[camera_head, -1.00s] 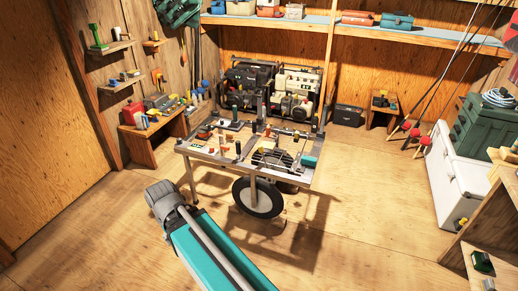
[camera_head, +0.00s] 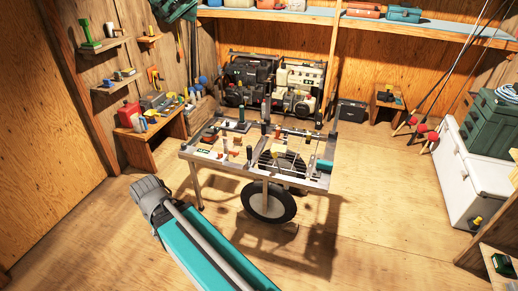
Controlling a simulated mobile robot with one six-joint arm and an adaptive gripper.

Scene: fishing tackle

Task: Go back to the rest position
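My teal arm link crosses the bottom of the head view, ending in a grey joint at its upper left. My gripper is not in view, so its fingers and anything in them cannot be seen. A wheeled work table (camera_head: 200,186) stands just beyond the arm link. The arm link looks clear of the table.
A low wooden bench (camera_head: 136,152) with a red can (camera_head: 130,115) stands left. Two engine-like machines (camera_head: 300,88) stand behind the table. A white chest (camera_head: 470,180) with green boxes (camera_head: 490,122) is at right, with rods leaning near. The floor (camera_head: 390,235) is open between.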

